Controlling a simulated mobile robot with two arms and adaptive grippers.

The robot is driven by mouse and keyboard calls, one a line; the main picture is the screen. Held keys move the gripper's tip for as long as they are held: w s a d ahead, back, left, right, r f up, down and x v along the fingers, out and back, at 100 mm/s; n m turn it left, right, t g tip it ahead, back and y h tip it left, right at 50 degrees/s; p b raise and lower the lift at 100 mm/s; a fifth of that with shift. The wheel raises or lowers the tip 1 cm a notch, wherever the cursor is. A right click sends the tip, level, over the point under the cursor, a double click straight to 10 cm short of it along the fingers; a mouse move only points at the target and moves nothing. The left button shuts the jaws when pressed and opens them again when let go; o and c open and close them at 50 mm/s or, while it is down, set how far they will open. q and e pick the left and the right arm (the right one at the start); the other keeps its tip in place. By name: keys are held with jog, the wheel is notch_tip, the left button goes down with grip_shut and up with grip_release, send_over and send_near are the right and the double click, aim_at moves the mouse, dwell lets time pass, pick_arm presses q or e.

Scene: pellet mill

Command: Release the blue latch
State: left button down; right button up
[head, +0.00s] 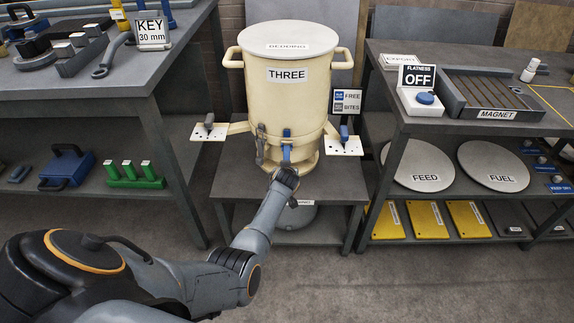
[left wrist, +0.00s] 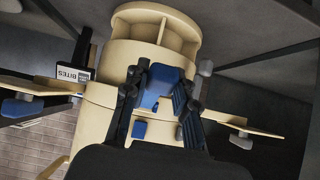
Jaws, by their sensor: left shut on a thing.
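A cream drum labelled THREE (head: 287,92) stands upright on a low grey table. The blue latch (head: 286,151) is on the front of its lower ring; in the left wrist view the blue latch (left wrist: 170,76) sits between my fingers. My left gripper (head: 287,162) reaches the drum's front, and in the left wrist view its fingers (left wrist: 163,92) are shut on the blue latch. The gripper partly hides the latch in the head view. A grey latch (head: 260,143) hangs just left of the blue one. My right gripper is not in view.
White side plates carry a grey lever (head: 209,121) and a blue lever (head: 344,133). A left bench (head: 105,82) and a right bench (head: 385,78) flank the drum. A FREE/BITES sign (head: 347,102) stands close on its right. The floor in front is clear.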

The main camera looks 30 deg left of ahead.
aim_at(286, 159)
pick_arm(q)
notch_tip(286, 159, up, 4)
jog(key=g+p, duration=0.1)
jog(key=p, duration=0.1)
jog(key=h+p, duration=0.1)
jog(key=p, duration=0.1)
jog(key=shift+f+g+p, duration=0.25)
jog(key=shift+g+p, duration=0.05)
jog(key=shift+g, duration=0.1)
jog(key=shift+r+g+h, duration=0.2)
jog(key=shift+g+h, duration=0.1)
jog(key=shift+r+g+p, duration=0.2)
jog(key=shift+g+p, duration=0.15)
jog(key=shift+g, duration=0.05)
jog(key=shift+r+g+h+b, duration=0.6)
jog(key=shift+r+g+h, duration=0.3)
jog(key=shift+g, duration=0.1)
jog(key=c, duration=1.1)
grip_release()
jog(key=shift+o, duration=0.3)
jog(key=shift+f, duration=0.1)
jog(key=shift+s, duration=0.1)
